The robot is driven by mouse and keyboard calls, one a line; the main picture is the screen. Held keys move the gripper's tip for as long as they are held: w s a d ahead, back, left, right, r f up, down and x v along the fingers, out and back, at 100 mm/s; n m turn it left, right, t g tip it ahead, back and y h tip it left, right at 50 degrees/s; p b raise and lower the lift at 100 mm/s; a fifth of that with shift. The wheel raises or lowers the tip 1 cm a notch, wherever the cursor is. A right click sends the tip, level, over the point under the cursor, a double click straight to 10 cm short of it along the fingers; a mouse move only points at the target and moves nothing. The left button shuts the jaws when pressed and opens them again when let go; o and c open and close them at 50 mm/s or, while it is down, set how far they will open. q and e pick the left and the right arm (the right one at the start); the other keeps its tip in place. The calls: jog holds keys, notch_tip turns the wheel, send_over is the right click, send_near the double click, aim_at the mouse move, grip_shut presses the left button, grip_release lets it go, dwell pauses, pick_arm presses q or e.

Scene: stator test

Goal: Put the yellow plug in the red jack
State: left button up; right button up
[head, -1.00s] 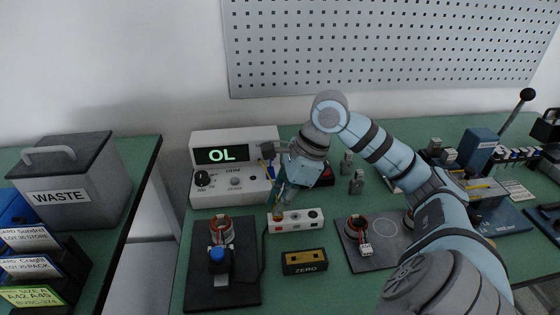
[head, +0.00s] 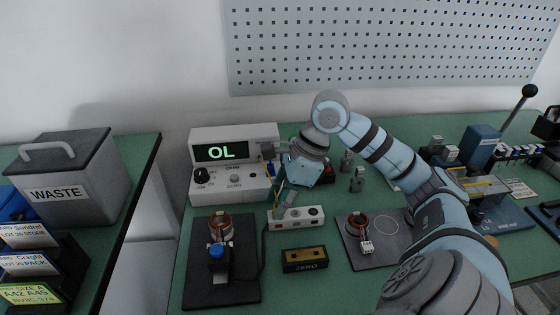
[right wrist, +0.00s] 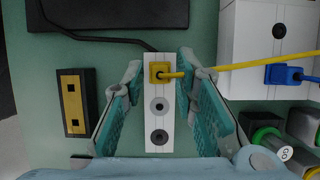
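The yellow plug (right wrist: 160,72) sits on the end of a white jack block (right wrist: 159,118) in the right wrist view, covering whatever jack is under it; that jack's colour is hidden. A grey-ringed jack (right wrist: 159,105) and a dark jack (right wrist: 159,137) show bare beside it. The yellow cable (right wrist: 240,64) runs right from the plug. My right gripper (right wrist: 159,82) is open, with one finger on each side of the block and plug, apart from them. In the head view my right gripper (head: 284,203) is over the left end of the block (head: 300,222). My left gripper is out of view.
The meter (head: 235,175) reading OL stands behind the block, with a blue plug (right wrist: 283,74) in it. A black ZERO box (head: 304,260) lies in front. Stator fixtures stand on the left plate (head: 235,290) and right plate (head: 385,255).

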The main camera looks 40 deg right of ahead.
jog(key=shift+o, duration=0.4)
jog(key=v, duration=1.2)
jog(key=shift+r, duration=0.1)
